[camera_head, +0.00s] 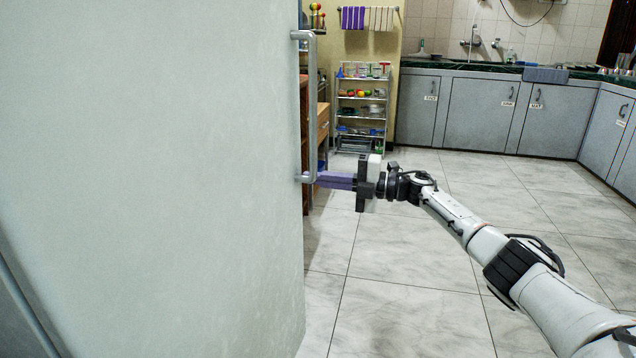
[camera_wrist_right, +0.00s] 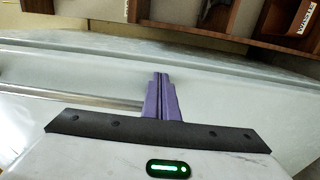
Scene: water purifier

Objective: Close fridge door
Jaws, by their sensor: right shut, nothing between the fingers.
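The fridge door (camera_head: 150,170) is a large pale grey-white panel filling the left half of the head view. A vertical metal handle (camera_head: 311,100) runs near its right edge. My right gripper (camera_head: 308,179) has its purple fingers shut with nothing between them, the tips at the lower end of the handle by the door's edge. In the right wrist view the closed purple fingers (camera_wrist_right: 160,82) lie against or close over the pale door surface (camera_wrist_right: 220,90), with the handle bar (camera_wrist_right: 70,99) to their left. Contact cannot be told for certain. My left gripper is not in view.
Open tiled floor (camera_head: 420,270) lies right of the door. A wire shelf rack (camera_head: 361,115) with bottles and produce stands behind, by a wooden cabinet (camera_head: 323,125). Grey counter cabinets (camera_head: 480,110) line the back. Wooden shelves (camera_wrist_right: 210,18) show at the top of the wrist view.

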